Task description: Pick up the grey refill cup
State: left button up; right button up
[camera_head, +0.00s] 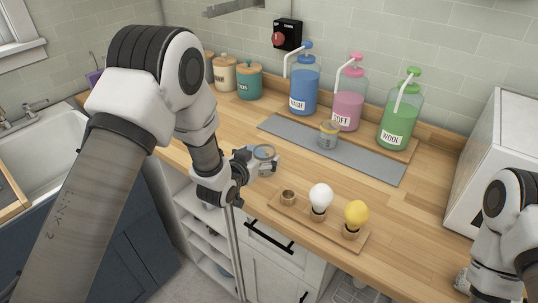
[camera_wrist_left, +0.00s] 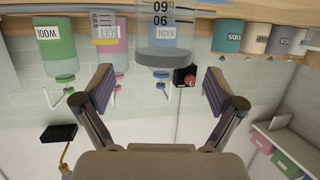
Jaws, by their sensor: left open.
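A clear cup with a grey rim (camera_head: 264,152) stands on the wooden counter, right by my left gripper (camera_head: 256,163). In the left wrist view this cup (camera_wrist_left: 164,35) appears upside down, with dark digits on it, between and beyond the open fingers of my left gripper (camera_wrist_left: 158,82). The fingers stand apart and no contact with the cup shows. A second clear cup with a yellowish rim (camera_head: 328,135) stands on the grey mat (camera_head: 368,165). My right gripper (camera_head: 464,279) is only partly visible at the lower right, and its jaws are unclear.
Blue (camera_head: 304,88), pink (camera_head: 348,105) and green (camera_head: 397,122) pump bottles stand behind the mat. A wooden holder (camera_head: 275,203) with a white bulb (camera_head: 321,195) and a yellow bulb (camera_head: 356,213) lies near the front edge. Lidded canisters (camera_head: 249,83) stand at the back left.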

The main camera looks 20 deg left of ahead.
aim_at(268, 147)
pick_arm(q)
jog(key=shift+w+a+p, duration=0.2)
jog(key=shift+w+p, duration=0.6)
jog(key=shift+w, duration=0.1)
jog(key=shift+w+d+f, duration=0.15)
jog(key=shift+w+f, duration=0.25)
jog(key=shift+w, duration=0.2)
jog(key=shift+w+d+f, duration=0.15)
jog(key=shift+w+f, duration=0.2)
jog(key=shift+w, duration=0.25)
jog(key=shift+w+d+f, duration=0.1)
jog(key=shift+w, duration=0.05)
jog(key=shift+s+r, duration=0.2)
jog(key=shift+s, duration=0.15)
jog(key=c, duration=1.1)
jog(key=shift+w, duration=0.1)
jog(key=shift+f, duration=0.1)
